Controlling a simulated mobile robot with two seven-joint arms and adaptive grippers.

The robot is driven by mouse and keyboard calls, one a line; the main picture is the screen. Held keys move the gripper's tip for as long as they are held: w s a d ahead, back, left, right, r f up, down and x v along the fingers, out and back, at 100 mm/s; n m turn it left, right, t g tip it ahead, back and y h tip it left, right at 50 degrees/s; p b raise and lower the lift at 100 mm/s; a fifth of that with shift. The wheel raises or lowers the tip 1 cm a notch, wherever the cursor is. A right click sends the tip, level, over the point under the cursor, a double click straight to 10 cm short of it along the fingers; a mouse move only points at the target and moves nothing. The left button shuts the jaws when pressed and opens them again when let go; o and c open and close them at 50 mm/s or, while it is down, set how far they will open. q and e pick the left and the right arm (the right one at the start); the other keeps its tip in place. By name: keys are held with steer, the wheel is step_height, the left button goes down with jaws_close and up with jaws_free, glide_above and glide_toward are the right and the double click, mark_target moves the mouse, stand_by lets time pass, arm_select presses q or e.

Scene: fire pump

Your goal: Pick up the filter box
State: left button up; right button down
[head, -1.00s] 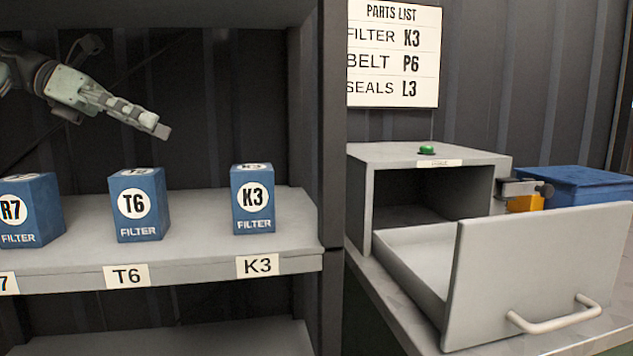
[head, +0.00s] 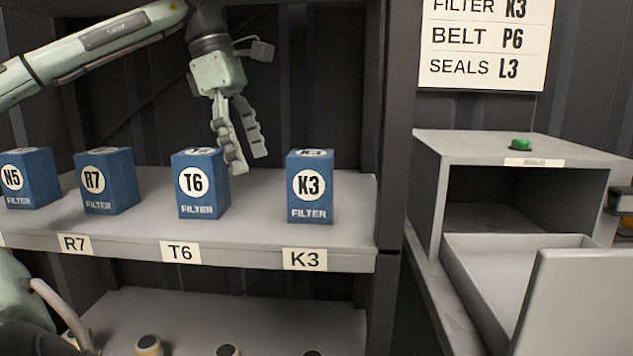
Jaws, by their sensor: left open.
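The parts list (head: 485,42) on the wall reads filter K3. The blue K3 filter box (head: 310,188) stands upright on the shelf above its K3 label (head: 305,259). My left gripper (head: 249,163) points down, open and empty, between the T6 filter box (head: 202,184) and the K3 box. Its fingertips are left of the K3 box, apart from it and close to the T6 box's upper right edge. I cannot tell whether they touch the T6 box. My right gripper is not in view.
The R7 (head: 106,181) and N5 (head: 30,178) filter boxes stand farther left on the shelf (head: 345,215). A dark upright (head: 395,140) bounds the shelf on the right. Beyond it is a grey cabinet with a green button (head: 520,144) and an open drawer (head: 590,300).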

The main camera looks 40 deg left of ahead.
mark_target(309, 153)
arm_select(q)
steer(key=w+d, duration=0.2)
steer(key=d, duration=0.1)
steer(key=w+d+p, duration=0.1)
steer(key=w+d, duration=0.2)
steer(key=shift+d, duration=0.15)
steer(key=shift+w+d+p, duration=0.4)
steer(key=shift+w+d, duration=0.2)
steer(key=shift+d, duration=0.05)
steer(key=x, duration=0.5)
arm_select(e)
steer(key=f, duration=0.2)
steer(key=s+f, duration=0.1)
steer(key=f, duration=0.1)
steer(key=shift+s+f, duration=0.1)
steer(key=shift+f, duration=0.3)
arm_select(q)
steer(key=shift+r, duration=0.1)
steer(key=c, duration=1.5)
steer(key=shift+r, duration=0.1)
steer(key=shift+c, duration=0.2)
